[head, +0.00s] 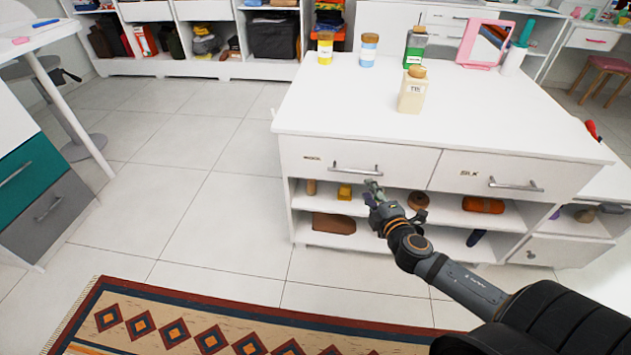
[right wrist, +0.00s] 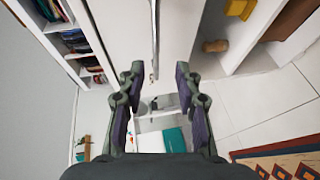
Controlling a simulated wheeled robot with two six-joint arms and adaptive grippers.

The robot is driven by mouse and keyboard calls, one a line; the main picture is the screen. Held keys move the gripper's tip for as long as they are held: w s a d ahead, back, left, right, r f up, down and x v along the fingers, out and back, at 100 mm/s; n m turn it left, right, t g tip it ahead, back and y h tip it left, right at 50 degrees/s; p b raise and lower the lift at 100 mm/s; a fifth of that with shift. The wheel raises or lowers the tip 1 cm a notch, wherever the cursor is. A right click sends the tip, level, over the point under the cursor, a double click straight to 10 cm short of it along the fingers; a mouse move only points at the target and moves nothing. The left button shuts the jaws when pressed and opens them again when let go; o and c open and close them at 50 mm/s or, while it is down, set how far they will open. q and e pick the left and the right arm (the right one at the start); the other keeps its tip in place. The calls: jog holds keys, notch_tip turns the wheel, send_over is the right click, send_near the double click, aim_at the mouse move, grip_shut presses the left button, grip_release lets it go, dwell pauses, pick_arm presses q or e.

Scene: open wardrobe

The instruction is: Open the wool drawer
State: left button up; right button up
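The white cabinet has two top drawers side by side. The left drawer (head: 320,167) is closed and has a small label that looks like "WOOL"; the right drawer (head: 470,182) is labelled "SILK" and also closed. The left drawer's bar handle (head: 356,170) is silver. My right gripper (head: 374,187) is just below and in front of this handle's right part. In the right wrist view my right gripper (right wrist: 160,90) is open and empty, its fingers apart. The handle (right wrist: 154,35) runs between their lines, beyond the tips. My left gripper is not in view.
A patterned rug (head: 200,325) lies in front. Tiled floor to the left is clear.

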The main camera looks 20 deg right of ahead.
aim_at(355, 171)
jog(key=x, duration=0.3)
jog(key=b+x, duration=0.1)
jog(key=x, duration=0.3)
jog(key=b+x, duration=0.1)
jog(key=x, duration=0.2)
jog(key=shift+w+a+r, duration=0.2)
jog(key=shift+w+r, duration=0.05)
jog(key=shift+r, duration=0.05)
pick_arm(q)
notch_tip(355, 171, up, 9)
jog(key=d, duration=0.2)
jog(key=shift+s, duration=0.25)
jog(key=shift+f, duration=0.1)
pick_arm(e)
jog(key=shift+c, duration=0.4)
grip_shut()
